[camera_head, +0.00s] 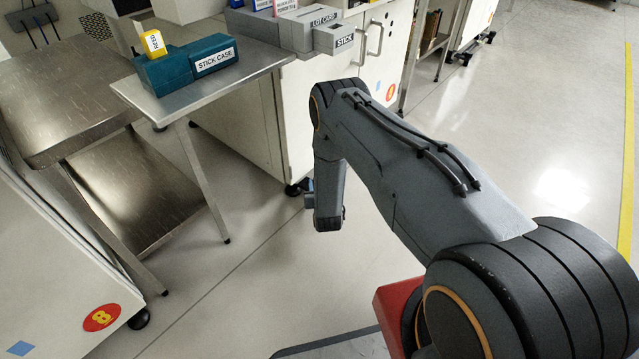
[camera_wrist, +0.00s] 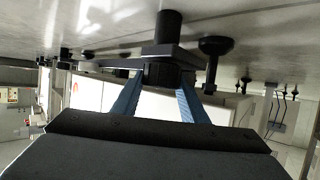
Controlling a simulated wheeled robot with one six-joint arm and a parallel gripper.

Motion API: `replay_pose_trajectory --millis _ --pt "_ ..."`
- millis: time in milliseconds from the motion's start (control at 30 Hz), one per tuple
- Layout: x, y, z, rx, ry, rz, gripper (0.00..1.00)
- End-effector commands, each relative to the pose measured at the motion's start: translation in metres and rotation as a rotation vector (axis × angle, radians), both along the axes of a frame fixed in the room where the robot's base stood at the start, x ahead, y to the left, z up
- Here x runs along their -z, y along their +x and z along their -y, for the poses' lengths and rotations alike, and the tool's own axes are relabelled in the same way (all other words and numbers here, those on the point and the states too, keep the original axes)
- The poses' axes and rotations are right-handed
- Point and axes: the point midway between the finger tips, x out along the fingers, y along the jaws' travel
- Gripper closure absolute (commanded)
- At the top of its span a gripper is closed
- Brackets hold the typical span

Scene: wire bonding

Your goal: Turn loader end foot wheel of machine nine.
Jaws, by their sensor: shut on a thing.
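Machine nine's white cabinet (camera_head: 345,75) carries a red round 9 label at its lower front. A dark levelling foot (camera_head: 294,188) shows under its near corner, beside my wrist. In the wrist view, where the floor is at the top, the dark foot wheel (camera_wrist: 162,73) sits between the two blue fingers of my gripper (camera_wrist: 161,88). The gripper is shut on it, with a finger on either side. In the head view my wrist hangs low near the floor, and it mostly hides the fingers.
A steel side table (camera_head: 245,62) bears a teal stick case (camera_head: 190,62); its legs (camera_head: 205,185) stand left of my arm. Machine eight's cabinet (camera_head: 60,270) is at lower left. Another dark round foot (camera_wrist: 215,48) stands beside the gripped one. Open floor (camera_head: 520,130) lies to the right.

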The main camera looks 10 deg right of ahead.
Motion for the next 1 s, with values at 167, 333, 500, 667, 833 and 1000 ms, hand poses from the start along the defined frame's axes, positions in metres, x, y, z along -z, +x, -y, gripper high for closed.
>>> replay_pose_trajectory --millis 167,333,500,667,833,1000 --pt "0.0007 0.0009 -0.0038 0.164 0.000 0.001 0.83" --pt "0.0014 0.0023 -0.0035 0.322 0.001 0.002 0.83" --pt "0.0025 0.0023 -0.0023 0.467 0.001 0.002 0.83" --pt "0.0026 0.0020 -0.0014 0.579 0.002 0.001 0.83" --pt "0.0018 0.0018 -0.0003 0.663 0.002 0.001 0.83" --pt "0.0009 0.0012 0.0003 0.713 0.001 0.001 0.83"
